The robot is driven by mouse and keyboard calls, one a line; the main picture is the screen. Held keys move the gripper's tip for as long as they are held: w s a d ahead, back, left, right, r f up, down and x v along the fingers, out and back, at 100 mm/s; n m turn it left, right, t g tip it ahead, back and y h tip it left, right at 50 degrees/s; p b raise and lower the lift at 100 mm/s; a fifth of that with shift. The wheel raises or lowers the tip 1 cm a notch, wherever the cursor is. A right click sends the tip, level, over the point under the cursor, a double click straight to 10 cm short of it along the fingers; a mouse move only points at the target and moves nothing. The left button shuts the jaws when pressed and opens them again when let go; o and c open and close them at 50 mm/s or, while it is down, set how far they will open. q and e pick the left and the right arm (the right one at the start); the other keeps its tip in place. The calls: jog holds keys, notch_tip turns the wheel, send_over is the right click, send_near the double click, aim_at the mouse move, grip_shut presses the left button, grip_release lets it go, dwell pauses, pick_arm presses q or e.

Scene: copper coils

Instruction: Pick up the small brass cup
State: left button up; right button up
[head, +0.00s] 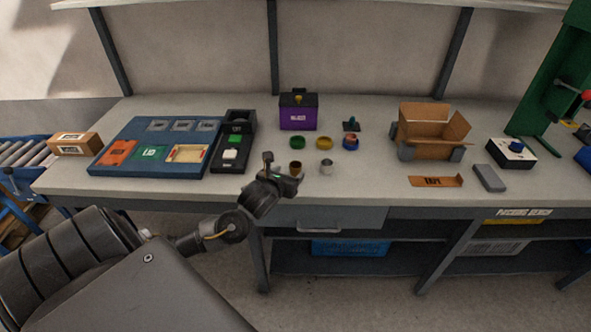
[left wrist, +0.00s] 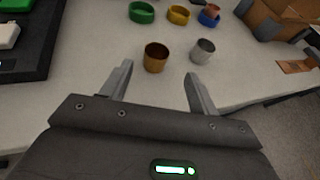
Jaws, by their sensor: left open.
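The small brass cup (left wrist: 156,58) stands upright on the bench, brown-gold and open at the top. In the head view the brass cup (head: 296,169) shows just beyond my left gripper (head: 283,177), partly hidden by it. In the left wrist view my left gripper (left wrist: 158,82) is open and empty, its two fingers pointing toward the cup. The cup lies ahead of the fingertips, nearer the left finger's line than the right. A silver cup (left wrist: 203,51) stands to its right, also seen in the head view (head: 326,167). My right gripper does not show.
Green (head: 298,142), yellow (head: 323,143) and blue (head: 350,143) rings lie behind the cups. A purple box (head: 298,112) stands farther back. A black tray (head: 231,150) is to the left, an open cardboard box (head: 432,130) to the right. The bench's front edge runs close before the cups.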

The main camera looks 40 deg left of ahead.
aim_at(297, 164)
pick_arm(q)
jog(key=shift+w+a+f, duration=0.15)
jog(key=shift+w+f, duration=0.05)
jog(key=shift+w, duration=0.3)
jog(key=shift+w+a, duration=0.15)
jog(key=shift+w, duration=0.05)
jog(key=x, duration=0.1)
jog(key=p+x, duration=0.1)
jog(key=x, duration=0.1)
jog(key=shift+w+a+f, duration=0.1)
jog(key=shift+w+a, duration=0.1)
jog(key=shift+a, duration=0.1)
jog(key=shift+w+a+f+p, duration=0.1)
jog(key=shift+w+f+p, duration=0.2)
jog(key=shift+w, duration=0.2)
jog(key=c, duration=1)
jog(key=shift+c, duration=0.2)
jog(key=shift+r, duration=0.1)
